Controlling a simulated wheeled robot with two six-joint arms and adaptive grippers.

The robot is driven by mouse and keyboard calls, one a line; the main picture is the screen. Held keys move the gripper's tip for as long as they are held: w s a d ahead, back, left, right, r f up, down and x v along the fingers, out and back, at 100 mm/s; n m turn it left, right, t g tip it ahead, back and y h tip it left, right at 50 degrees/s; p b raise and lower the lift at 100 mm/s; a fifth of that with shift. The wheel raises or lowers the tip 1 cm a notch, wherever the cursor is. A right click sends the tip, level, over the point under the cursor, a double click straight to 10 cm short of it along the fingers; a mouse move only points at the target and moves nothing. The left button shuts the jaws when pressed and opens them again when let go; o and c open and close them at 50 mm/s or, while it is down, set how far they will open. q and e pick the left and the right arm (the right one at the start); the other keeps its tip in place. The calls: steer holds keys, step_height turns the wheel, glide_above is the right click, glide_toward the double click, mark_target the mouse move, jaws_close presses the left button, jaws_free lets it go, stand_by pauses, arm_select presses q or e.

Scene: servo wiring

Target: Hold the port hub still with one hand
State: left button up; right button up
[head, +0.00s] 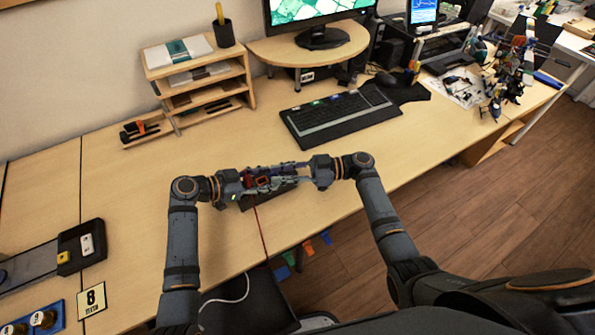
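The port hub (263,182), a small dark piece with a red part, sits at the table's front edge between my grippers. It is small and partly hidden by the fingers. A dark base (282,190) shows under it, and a thin red cable (261,232) runs from it over the edge. My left gripper (258,180) is at the hub's left side; its fingers blend with the hub, so I cannot tell their state. My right gripper (285,172) comes from the right, its two fingers apart and pointing at the hub; contact is unclear.
A keyboard (340,117) lies behind the grippers, with a wooden shelf (198,82) at the back left. The table between shelf and grippers is mostly clear.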

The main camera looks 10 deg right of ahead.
mark_target(248, 182)
steer(key=a, duration=0.7)
steer(key=shift+w, duration=0.25)
steer(key=shift+c, duration=0.4)
jaws_close()
